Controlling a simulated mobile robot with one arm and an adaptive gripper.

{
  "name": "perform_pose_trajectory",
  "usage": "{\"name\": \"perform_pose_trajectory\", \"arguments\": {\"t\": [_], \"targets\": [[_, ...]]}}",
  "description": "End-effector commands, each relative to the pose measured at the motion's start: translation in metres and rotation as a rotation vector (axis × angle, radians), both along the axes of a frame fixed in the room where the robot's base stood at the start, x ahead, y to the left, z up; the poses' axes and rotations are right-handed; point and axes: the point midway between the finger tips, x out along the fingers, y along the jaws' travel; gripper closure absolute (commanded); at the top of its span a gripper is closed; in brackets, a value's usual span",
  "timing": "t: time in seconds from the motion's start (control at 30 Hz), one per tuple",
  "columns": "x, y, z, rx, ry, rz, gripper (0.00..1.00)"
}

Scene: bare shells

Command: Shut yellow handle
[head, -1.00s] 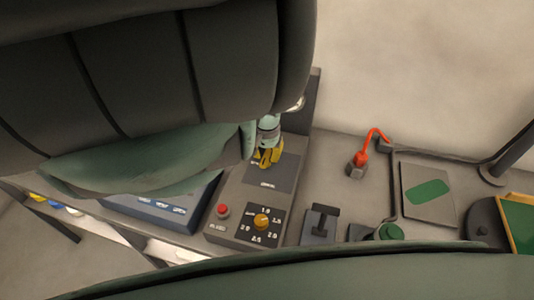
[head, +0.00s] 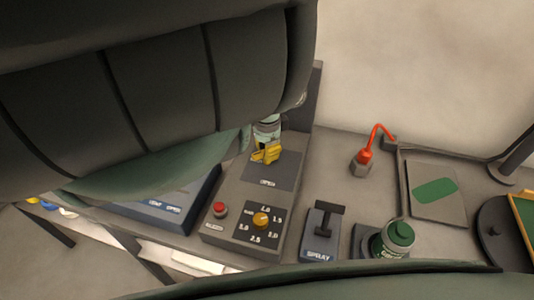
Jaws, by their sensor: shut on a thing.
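The yellow handle (head: 266,154) shows as a small yellow piece over the dark plate of a grey control box (head: 226,232), just below my arm. My gripper (head: 267,140) reaches down to it from under my large dark arm. It is shut on the handle. The fingers are small and partly hidden, so their exact grip is hard to make out. My arm also covers whatever lies behind and to the left of the handle.
The box carries a red button (head: 220,209) and an orange dial (head: 261,220). A blue-grey box is partly hidden at left.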

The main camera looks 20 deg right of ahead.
Motion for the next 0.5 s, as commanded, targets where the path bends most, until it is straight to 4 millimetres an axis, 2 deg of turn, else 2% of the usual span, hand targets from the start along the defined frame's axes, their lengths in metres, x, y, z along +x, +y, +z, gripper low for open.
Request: {"name": "perform_pose_trajectory", "arguments": {"t": [0.5], "targets": [[0.0016,-0.0002,-0.0013,-0.002,-0.005,-0.472,1.0]]}}
